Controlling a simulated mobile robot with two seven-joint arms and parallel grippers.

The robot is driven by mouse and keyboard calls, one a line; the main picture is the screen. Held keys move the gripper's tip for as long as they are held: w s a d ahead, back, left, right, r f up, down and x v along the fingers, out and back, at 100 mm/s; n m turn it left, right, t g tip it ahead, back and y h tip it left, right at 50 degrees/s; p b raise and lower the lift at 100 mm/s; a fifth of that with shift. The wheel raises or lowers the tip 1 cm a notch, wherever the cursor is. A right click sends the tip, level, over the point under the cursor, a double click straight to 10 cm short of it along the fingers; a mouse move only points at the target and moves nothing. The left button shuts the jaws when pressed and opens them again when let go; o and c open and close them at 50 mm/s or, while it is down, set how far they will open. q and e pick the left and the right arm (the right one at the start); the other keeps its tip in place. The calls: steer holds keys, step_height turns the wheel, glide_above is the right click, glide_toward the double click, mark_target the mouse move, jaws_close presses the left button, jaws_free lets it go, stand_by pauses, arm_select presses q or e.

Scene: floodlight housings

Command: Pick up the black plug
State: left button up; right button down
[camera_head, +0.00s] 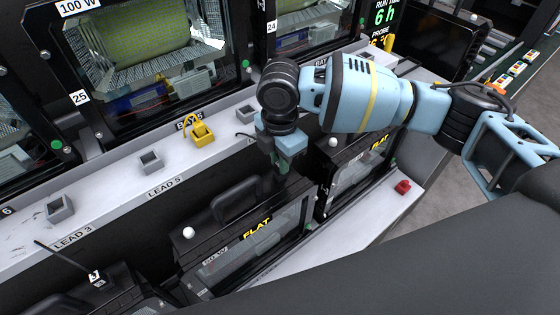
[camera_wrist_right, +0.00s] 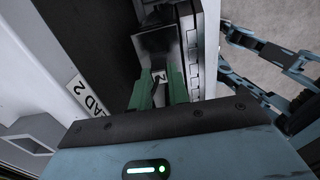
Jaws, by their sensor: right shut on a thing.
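My right gripper (camera_head: 280,172) reaches down behind the front row of floodlight housings, beside the grey shelf edge. In the right wrist view its green fingers (camera_wrist_right: 160,90) are shut on a small dark thing with a white tag marked 2 (camera_wrist_right: 160,76). I take this to be the black plug, but most of it is hidden between the fingers. In the head view the gripper hides it. A similar tag marked 3 (camera_head: 95,278) sits on the housing at the lower left. My left gripper is not in view.
Front housings marked FLAT (camera_head: 225,268) stand close by, one with a raised black handle (camera_head: 237,200). A red block (camera_head: 402,187) sits at the right end of the ledge.

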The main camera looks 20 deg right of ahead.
steer(key=shift+r, duration=0.7)
steer(key=shift+s+d+r, duration=0.1)
steer(key=shift+r, duration=0.4)
steer(key=shift+s+d+r, duration=0.1)
steer(key=shift+r, duration=0.4)
steer(key=s+d+r, duration=0.1)
steer(key=s+d, duration=0.9)
steer(key=s, duration=0.1)
steer(key=shift+s+d+r+p, duration=0.15)
steer(key=shift+s+d+p, duration=0.1)
steer(key=shift+p, duration=0.1)
steer(key=w+a+m, duration=0.1)
steer(key=m, duration=0.6)
steer(key=a+f+m, duration=0.1)
steer(key=m, duration=0.6)
steer(key=w+a+f+m, duration=0.1)
steer(key=m, duration=0.7)
steer(key=shift+w, duration=0.35)
steer(key=shift+a, duration=0.1)
